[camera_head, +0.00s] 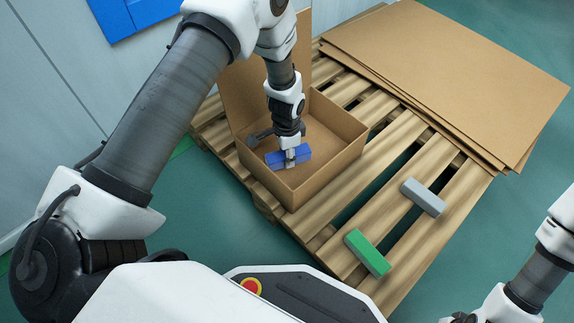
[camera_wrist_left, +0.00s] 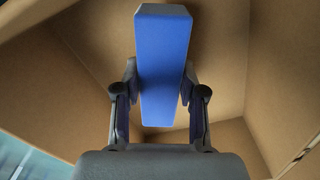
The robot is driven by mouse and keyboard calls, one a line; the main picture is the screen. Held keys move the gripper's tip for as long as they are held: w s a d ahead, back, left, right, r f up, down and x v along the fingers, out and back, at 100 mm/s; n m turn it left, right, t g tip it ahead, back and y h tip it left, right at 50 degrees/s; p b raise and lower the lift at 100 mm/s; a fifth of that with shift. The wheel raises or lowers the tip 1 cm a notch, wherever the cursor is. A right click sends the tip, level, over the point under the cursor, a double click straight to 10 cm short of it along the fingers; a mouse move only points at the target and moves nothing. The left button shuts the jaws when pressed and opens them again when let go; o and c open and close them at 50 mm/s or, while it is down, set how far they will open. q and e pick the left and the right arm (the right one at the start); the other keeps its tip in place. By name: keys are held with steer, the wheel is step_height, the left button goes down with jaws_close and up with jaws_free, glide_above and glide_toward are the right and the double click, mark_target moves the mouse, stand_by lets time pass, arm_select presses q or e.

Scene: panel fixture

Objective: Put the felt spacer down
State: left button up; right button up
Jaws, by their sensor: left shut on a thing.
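The felt spacer (camera_head: 301,154) is a blue oblong block, and my left gripper (camera_head: 290,157) is shut on it near its middle. The gripper reaches down into the open cardboard box (camera_head: 335,165) and holds the spacer inside its walls. In the left wrist view the blue spacer (camera_wrist_left: 163,65) stands lengthwise between the two dark fingers, with brown cardboard around it. I cannot tell whether the spacer touches the box floor. My right gripper is out of view; only part of the right arm shows at the lower right.
The box stands on a wooden pallet (camera_head: 400,133) with its tall flap up at the back left. A green block (camera_head: 367,253) and a grey block (camera_head: 424,198) lie on the slats to the right. Flat cardboard sheets (camera_head: 440,65) are stacked behind.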

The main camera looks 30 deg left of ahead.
arm_select(q)
step_height(320, 180, down, 4)
steer(key=shift+r+b, duration=0.1)
steer(key=shift+b, duration=0.7)
steer(key=shift+r, duration=0.15)
steer(key=o, duration=0.9)
step_height(320, 180, up, 12)
steer(key=p, duration=0.6)
steer(key=shift+p, duration=0.3)
